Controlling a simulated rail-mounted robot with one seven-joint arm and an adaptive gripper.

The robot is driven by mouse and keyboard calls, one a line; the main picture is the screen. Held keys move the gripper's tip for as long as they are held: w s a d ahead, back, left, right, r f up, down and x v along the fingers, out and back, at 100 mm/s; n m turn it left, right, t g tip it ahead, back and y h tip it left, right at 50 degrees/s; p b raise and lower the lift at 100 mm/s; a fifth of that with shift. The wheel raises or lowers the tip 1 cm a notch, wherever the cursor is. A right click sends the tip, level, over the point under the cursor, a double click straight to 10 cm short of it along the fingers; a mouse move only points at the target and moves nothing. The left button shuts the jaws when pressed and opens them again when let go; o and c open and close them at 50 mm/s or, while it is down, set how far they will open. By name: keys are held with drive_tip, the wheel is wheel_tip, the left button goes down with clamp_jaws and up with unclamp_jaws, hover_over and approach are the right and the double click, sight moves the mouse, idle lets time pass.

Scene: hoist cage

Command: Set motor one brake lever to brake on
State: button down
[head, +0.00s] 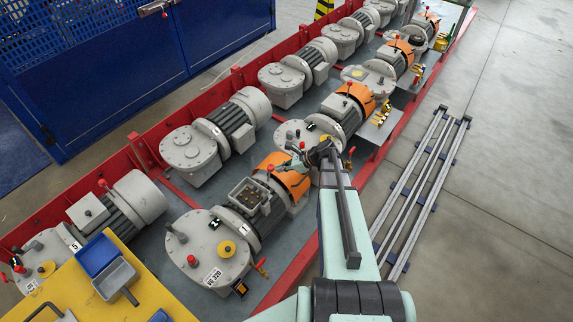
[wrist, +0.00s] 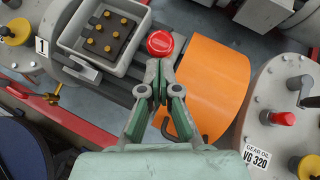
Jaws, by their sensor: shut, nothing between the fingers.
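The motor with the "1" label (wrist: 41,46) has an open terminal box (wrist: 103,32) with several yellow terminals. It shows in the head view as a grey finned motor (head: 239,221) with an orange cover (head: 289,175). A red round knob, apparently the brake lever's end, stands by the orange cover in the wrist view (wrist: 160,42) and in the head view (head: 270,168). My gripper (wrist: 161,64) is shut and empty, its fingertips just below the knob in the wrist view. I cannot tell whether they touch it. The lever's shaft is hidden.
A grey gearbox (head: 208,249) marked VG 320 adjoins the motor. Several similar motors line the red-edged platform. A yellow table (head: 75,293) with a blue bin (head: 97,255) stands at the lower left. Metal rails (head: 420,190) lie on the floor at right.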

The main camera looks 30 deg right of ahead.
drive_tip(key=shift+w+a+r+g+h+p, duration=0.15)
drive_tip(key=shift+w+a+r+g+p, duration=0.1)
drive_tip(key=shift+w+p, duration=0.3)
drive_tip(key=shift+w+a+r+g+h+p, duration=0.1)
drive_tip(key=shift+w+a+r+g+p, duration=0.1)
drive_tip(key=shift+w+p, duration=0.3)
drive_tip(key=shift+w+a+r+g+h+p, duration=0.15)
drive_tip(key=shift+w+a+g+p, duration=0.1)
drive_tip(key=shift+w+p, duration=0.25)
drive_tip(key=d+f+b+v, duration=0.1)
drive_tip(key=v, duration=1.2)
drive_tip(key=shift+s+d+f, duration=0.15)
drive_tip(key=shift+s+f, duration=0.05)
drive_tip(key=shift+s, duration=0.2)
